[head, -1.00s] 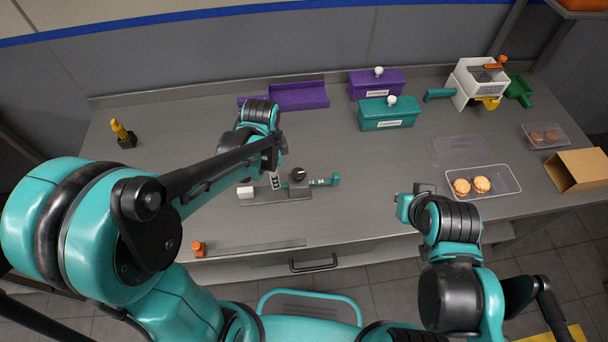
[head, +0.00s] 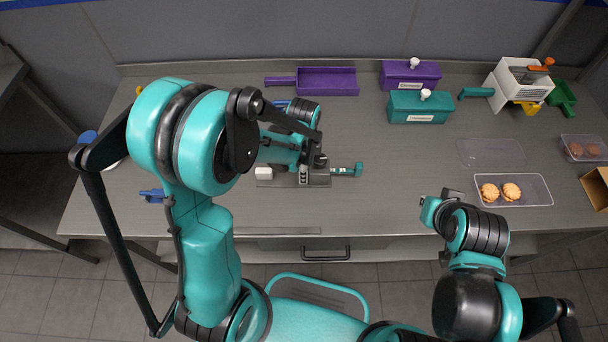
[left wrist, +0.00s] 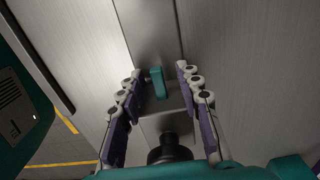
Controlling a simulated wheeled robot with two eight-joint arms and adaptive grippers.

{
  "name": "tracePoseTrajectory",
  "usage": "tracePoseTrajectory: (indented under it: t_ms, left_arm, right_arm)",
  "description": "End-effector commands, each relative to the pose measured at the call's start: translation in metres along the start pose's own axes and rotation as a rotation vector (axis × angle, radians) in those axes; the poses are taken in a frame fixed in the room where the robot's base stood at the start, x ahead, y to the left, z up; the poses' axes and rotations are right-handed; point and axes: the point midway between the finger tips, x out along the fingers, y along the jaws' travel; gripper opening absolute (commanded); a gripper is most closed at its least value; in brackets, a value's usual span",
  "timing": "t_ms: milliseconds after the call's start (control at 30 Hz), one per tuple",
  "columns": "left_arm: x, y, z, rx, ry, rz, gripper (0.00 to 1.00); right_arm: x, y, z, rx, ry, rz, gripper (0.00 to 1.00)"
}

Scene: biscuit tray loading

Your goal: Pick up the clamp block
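A clamp fixture sits on the bench, with a grey base plate (head: 322,182), a white block (head: 264,173) at its left end, a black knob (head: 320,160) and a teal end piece (head: 347,170). I cannot tell for sure which part is the clamp block. My left gripper (head: 304,174) is low over the fixture, beside the knob, partly hidden by its own arm. In the left wrist view its purple-padded fingers (left wrist: 160,95) are open, with the teal piece (left wrist: 157,83) between them and the knob (left wrist: 169,149) nearer. My right gripper (head: 430,209) hangs over the bench front; its fingers are unclear.
Behind stand a purple tray (head: 328,82), a purple box (head: 409,76) and a teal box (head: 420,107). At right are a clear tray (head: 535,189) with biscuits and a white machine (head: 518,82). The bench between fixture and right gripper is clear. A drawer handle (head: 325,255) is in front.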

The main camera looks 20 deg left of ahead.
Motion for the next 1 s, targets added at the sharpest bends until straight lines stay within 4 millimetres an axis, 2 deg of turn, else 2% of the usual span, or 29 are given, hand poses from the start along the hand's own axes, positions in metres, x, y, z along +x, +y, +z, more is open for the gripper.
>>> tracePoseTrajectory:
  t_ms: [67, 200, 667, 867, 967, 1000]
  left_arm:
    - [-0.001, 0.000, 0.000, 0.000, 0.000, 0.000, 0.34]
    - [-0.001, 0.000, 0.000, 0.000, 0.000, 0.000, 0.00]
    - [-0.005, 0.000, 0.000, 0.000, 0.000, 0.000, 0.00]
    - [-0.026, 0.000, 0.000, 0.000, 0.000, 0.000, 0.00]
    - [-0.046, 0.000, 0.000, 0.000, 0.000, 0.000, 0.00]
    - [-0.051, 0.004, -0.007, 0.004, 0.001, 0.001, 0.00]
  right_arm:
    - [-0.001, 0.000, -0.001, 0.000, 0.000, 0.000, 0.00]
    - [-0.001, 0.000, -0.001, 0.000, 0.000, 0.000, 0.00]
    - [-0.002, 0.000, -0.002, 0.000, 0.000, 0.000, 0.00]
    - [-0.011, 0.000, -0.008, 0.000, 0.000, 0.000, 0.00]
    - [-0.019, 0.000, -0.014, 0.000, 0.000, 0.000, 0.00]
    - [-0.021, 0.000, -0.015, 0.000, 0.000, 0.000, 0.00]
